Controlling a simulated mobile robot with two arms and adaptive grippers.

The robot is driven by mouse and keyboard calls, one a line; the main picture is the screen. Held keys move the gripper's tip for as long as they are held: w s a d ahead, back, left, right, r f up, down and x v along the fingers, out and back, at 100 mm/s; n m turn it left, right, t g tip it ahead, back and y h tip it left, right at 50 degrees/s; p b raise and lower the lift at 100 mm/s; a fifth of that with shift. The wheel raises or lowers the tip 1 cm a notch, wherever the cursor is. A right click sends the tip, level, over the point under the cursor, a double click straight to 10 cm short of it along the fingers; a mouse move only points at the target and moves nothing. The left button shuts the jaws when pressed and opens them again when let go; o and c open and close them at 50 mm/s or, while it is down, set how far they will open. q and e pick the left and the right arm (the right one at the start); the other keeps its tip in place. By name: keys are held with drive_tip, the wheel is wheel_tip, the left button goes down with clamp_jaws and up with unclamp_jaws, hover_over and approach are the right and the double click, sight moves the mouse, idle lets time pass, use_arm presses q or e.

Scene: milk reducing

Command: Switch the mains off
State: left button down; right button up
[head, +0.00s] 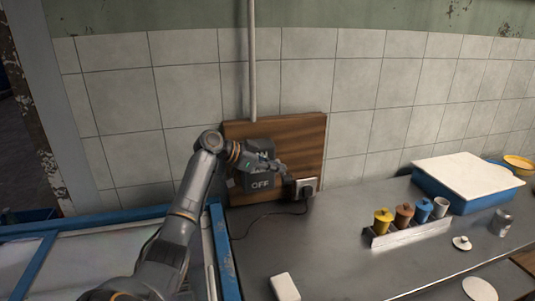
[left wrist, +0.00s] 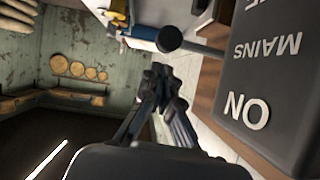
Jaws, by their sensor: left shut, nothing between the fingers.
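In the left wrist view the box (left wrist: 272,75) appears upside down at the right, with ON and MAINS readable. A black lever with a round knob (left wrist: 170,38) sticks out from its side. My left gripper (head: 282,168) is shut and empty, in front of the box. Its fingers (left wrist: 160,85) point towards the knob, seemingly apart from it; contact is unclear. My right gripper is out of view.
A wall socket with a plug (head: 305,187) and cable sits just right of the box. The metal counter (head: 330,255) holds a rack of colored canisters (head: 405,235), a blue crate with white top (head: 465,180) and a can (head: 501,222). A blue-framed unit (head: 222,255) stands left.

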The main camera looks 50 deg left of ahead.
use_arm(q)
wheel_tip(320, 180, down, 2)
drive_tip(key=shift+w+f+b, duration=0.15)
drive_tip(key=shift+b, duration=0.4)
drive_tip(key=shift+d+m+b, duration=0.15)
drive_tip(key=shift+m+b, duration=0.15)
drive_tip(key=shift+b, duration=0.15)
drive_tip(key=shift+f+m+t+y+b, duration=0.6)
drive_tip(key=shift+f+b, duration=0.9)
drive_tip(key=shift+b, duration=1.45)
drive_tip(key=shift+f+m+t+y+b, duration=0.55)
drive_tip(key=shift+f+b, duration=0.9)
drive_tip(key=shift+b, duration=1.5)
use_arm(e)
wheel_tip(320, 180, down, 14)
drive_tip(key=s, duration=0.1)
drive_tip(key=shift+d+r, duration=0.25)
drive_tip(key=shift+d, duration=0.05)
use_arm(q)
drive_tip(key=shift+m, duration=0.25)
drive_tip(key=shift+r, duration=0.1)
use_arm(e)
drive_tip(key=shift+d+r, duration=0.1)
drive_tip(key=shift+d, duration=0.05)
